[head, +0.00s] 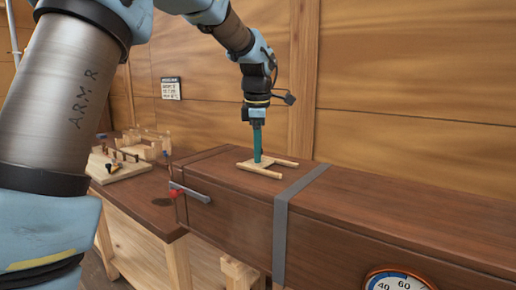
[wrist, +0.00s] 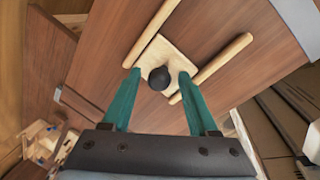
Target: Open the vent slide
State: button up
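The vent slide is a pale wooden plate (wrist: 172,52) with a dark round knob (wrist: 159,78), lying between two pale wooden rails on top of a long brown wooden box (head: 350,198). In the head view the plate and rails (head: 262,169) sit on the box's lid, left of a grey metal band. My gripper (wrist: 154,82) is open, its two green fingers apart with the knob between or just beyond their tips. In the head view my gripper (head: 257,158) points straight down over the plate. I cannot tell whether the fingers touch the knob.
A grey lever with a red part (head: 188,191) is on the box's left front. A dial gauge (head: 398,281) is at the lower right. A workbench (head: 150,205) with wooden racks stands left. A wooden wall with a small sign (head: 171,88) is behind.

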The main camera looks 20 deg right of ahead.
grip_shut()
dwell(1.2)
